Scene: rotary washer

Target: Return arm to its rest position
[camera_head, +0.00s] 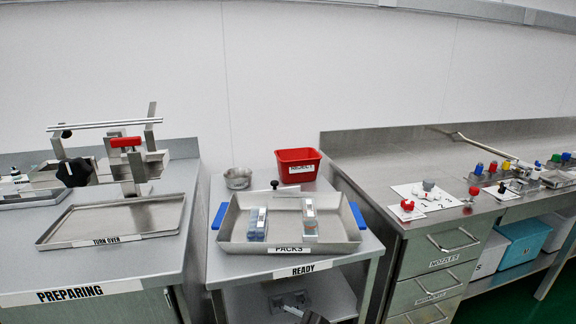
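A metal fixture stands at the back of the left bench, with a red-topped handle (125,142) on an upright post. Long horizontal bars (104,125) run above it, and a black knob-like part (73,172) sits at its left. An empty metal tray (118,220) labelled TURN OVER lies in front.
A metal tray (345,240) with blue handles, labelled PACKS, holds small packs on the middle table. A red bin (298,165) and metal bowl (238,178) stand behind it. The right bench (375,172) carries a white board (455,200) and several small coloured parts, with drawers below.

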